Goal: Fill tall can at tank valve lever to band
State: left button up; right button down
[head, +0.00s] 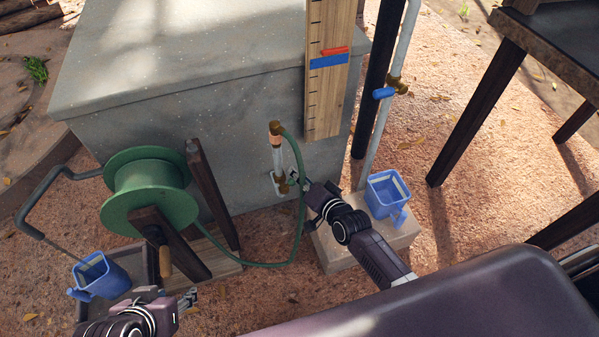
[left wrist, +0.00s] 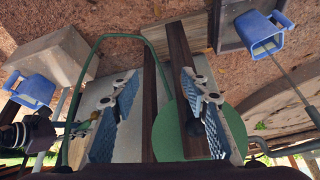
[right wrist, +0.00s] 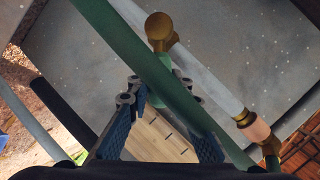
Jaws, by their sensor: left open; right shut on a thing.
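A blue can (head: 387,197) stands upright on a pale block below the tank's right side. A second blue can (head: 100,277) stands at lower left beside the reel; I cannot tell which is taller. Both show a pale band inside the rim. A brass valve (head: 283,186) sits low on the grey tank (head: 180,75). My right gripper (head: 308,190) is beside it, shut on what looks like its pale green lever (right wrist: 157,99); a green hose (right wrist: 135,62) partly hides the grip. My left gripper (head: 190,298) is open and empty near the reel; its spread fingers show in the left wrist view (left wrist: 155,85).
A green hose reel (head: 150,190) with a crank stands at left; its hose loops along the ground. A wooden gauge board (head: 325,105) has red and blue markers. A pipe with a blue lever (head: 383,93) rises behind the block (head: 355,245). A dark table stands at right.

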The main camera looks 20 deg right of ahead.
jog(key=shift+w+a+r+p, duration=0.1)
jog(key=shift+a+r+p, duration=0.25)
jog(key=shift+r, duration=0.1)
pick_arm(q)
jog(key=shift+g, duration=0.9)
jog(key=s, duration=0.2)
jog(key=s+a, duration=0.1)
jog(key=s, duration=0.1)
jog(key=shift+s+a+f, duration=0.1)
jog(key=shift+s, duration=0.05)
jog(key=shift+p, duration=0.3)
pick_arm(e)
jog(key=c, duration=1.7)
grip_release()
jog(key=shift+a, duration=0.1)
jog(key=shift+f, duration=0.15)
jog(key=shift+s+d, duration=0.25)
jog(key=shift+s, duration=0.3)
jog(key=v, duration=1.1)
jog(key=shift+a+r, duration=0.15)
jog(key=shift+r, duration=0.1)
